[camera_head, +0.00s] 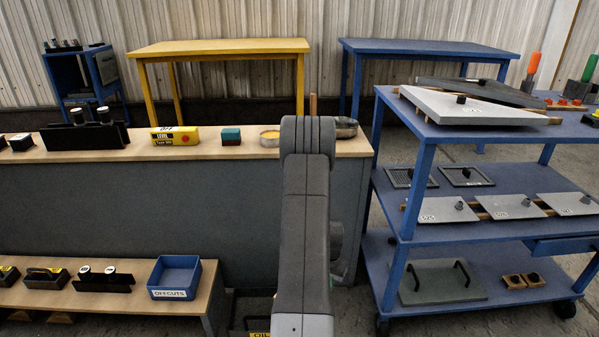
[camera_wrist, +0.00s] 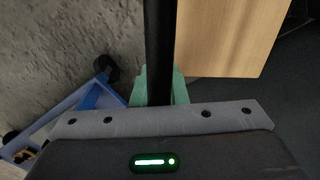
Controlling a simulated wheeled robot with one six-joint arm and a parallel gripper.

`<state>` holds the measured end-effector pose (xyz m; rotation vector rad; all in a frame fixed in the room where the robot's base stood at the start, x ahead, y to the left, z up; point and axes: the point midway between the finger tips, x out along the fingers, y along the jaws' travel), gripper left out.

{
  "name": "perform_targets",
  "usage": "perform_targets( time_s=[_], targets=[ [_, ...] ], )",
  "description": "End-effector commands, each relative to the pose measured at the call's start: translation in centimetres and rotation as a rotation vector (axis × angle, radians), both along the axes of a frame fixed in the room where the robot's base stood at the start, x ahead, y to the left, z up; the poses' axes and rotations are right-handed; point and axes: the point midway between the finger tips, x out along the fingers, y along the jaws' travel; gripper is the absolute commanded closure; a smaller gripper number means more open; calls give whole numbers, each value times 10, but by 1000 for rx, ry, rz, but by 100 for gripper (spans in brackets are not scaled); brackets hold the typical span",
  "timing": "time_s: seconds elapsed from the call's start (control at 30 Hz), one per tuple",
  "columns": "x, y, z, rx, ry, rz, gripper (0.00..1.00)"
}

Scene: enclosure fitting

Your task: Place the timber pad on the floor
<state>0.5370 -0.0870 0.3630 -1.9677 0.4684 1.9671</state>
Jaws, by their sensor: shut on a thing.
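My gripper (camera_wrist: 160,88) has its pale green fingers closed on a black bar-like thing (camera_wrist: 159,40) that runs up to the top edge of the wrist view. The far end of this held thing is out of view. In the head view my arm hides the gripper and what it holds. A grey concrete floor (camera_wrist: 60,40) shows below the gripper in the wrist view. A light wooden surface (camera_wrist: 230,35) lies right of the bar; I cannot tell what it belongs to.
A blue cart (camera_head: 425,175) with lidded panels stands at right. A grey bench (camera_head: 120,205) with a wooden top stands at left, with a blue offcuts bin (camera_head: 175,277) on its low shelf. A dark box with a yellow label (camera_head: 258,334) is partly visible low beside my arm.

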Motion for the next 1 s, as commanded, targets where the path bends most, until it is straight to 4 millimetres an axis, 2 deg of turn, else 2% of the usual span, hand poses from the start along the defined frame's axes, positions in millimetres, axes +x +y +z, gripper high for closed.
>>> perform_targets(
  time_s=[0.03, 0.2, 0.53, 0.6, 1.0],
  targets=[
    [9, 10, 22, 0, -10, 46, 100],
    [20, 38, 83, 0, -8, 199, 100],
    [19, 86, 185, 3, -6, 450, 100],
    [16, 88, 201, 4, 1, 468, 100],
    [13, 87, 248, 4, 3, 462, 100]
  ],
)
